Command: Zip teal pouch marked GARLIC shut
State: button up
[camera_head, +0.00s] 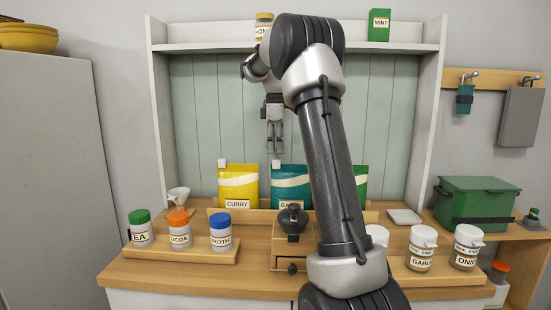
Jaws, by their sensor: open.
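The teal pouch (287,181) stands upright at the back of the counter, between a yellow pouch and a green one. Its label reads "GA", with the rest hidden behind my arm. A small pale zip tab (276,162) shows at its upper left corner. The right side of its top edge is hidden by my arm. My gripper (275,149) points down just above the tab, open and empty. It appears apart from the pouch, though the depth gap is hard to judge.
The yellow CURRY pouch (238,184) stands left of the teal one, the green pouch (361,184) right. A dark grinder (292,221) stands in front. Lidded jars stand on a left board (190,252) and at right. A shelf (350,47) spans above.

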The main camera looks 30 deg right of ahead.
aim_at(276, 160)
notch_tip(276, 160, up, 6)
jog(key=shift+r, duration=0.25)
jog(key=shift+s, duration=0.15)
dwell(0.4)
